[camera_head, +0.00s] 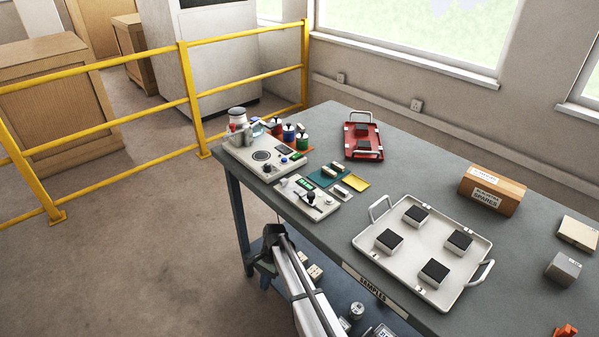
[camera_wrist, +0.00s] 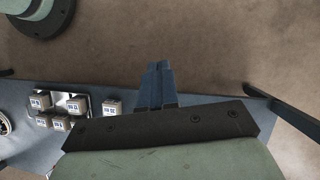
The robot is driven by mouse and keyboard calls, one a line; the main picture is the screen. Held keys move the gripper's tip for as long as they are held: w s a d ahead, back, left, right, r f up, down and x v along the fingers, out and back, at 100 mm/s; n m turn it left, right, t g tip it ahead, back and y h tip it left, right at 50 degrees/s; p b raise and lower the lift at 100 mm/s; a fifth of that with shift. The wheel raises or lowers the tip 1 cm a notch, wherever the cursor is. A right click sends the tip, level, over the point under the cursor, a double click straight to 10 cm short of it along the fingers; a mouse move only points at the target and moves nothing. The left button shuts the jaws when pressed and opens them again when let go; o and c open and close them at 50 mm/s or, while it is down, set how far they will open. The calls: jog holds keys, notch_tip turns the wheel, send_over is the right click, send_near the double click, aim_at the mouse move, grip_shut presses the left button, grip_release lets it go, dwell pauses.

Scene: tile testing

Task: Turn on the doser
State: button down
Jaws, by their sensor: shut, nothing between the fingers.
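The doser appears to be the pale bench unit (camera_head: 262,155) at the far left corner of the table, with a lidded jar, a round plate, a small dark display and coloured buttons. Whether it is on cannot be told at this size. My gripper (camera_wrist: 157,84) shows in the wrist view with its two dark blue fingers shut together and empty, above the lower shelf and floor. In the head view my arm rises in front of the table's near edge, below and apart from the doser; the fingertips cannot be made out there.
A smaller pale device (camera_head: 305,197) with a green display sits in front of the doser. Coloured containers (camera_head: 289,133) stand beside it. A white tray (camera_head: 462,283) holds several dark-topped blocks; a red tray (camera_head: 377,128) lies behind. Labelled boxes (camera_wrist: 77,105) are on the lower shelf (camera_wrist: 205,99).

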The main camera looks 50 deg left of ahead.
jog(key=s+a+r+n+y, duration=0.15)
jog(key=a+r+n, duration=0.25)
jog(key=a+r, duration=0.75)
jog(key=w+a+r+n+t+y, duration=0.1)
jog(key=w+a+r+n, duration=0.15)
jog(key=r, duration=0.65)
jog(key=w+a+r+n+t, duration=0.15)
jog(key=r+n, duration=0.25)
jog(key=r, duration=0.5)
jog(key=w+d+r+n+t+y, duration=0.1)
jog(key=w+d+r+n, duration=0.1)
jog(key=w+r, duration=0.9)
jog(key=w+d+r+n+t+y, duration=0.1)
jog(key=w+d+r+n, duration=0.1)
jog(key=w+r, duration=0.9)
jog(key=w+n, duration=0.1)
jog(key=w, duration=0.2)
jog(key=shift+w+d+r, duration=0.15)
jog(key=shift+d+r, duration=0.05)
jog(key=shift+t, duration=0.25)
send_over(298, 153)
jog(key=d, duration=0.1)
jog(key=f, duration=1.2)
jog(key=shift+s, duration=0.2)
jog(key=shift+w+f, duration=0.1)
jog(key=shift+f, duration=0.7)
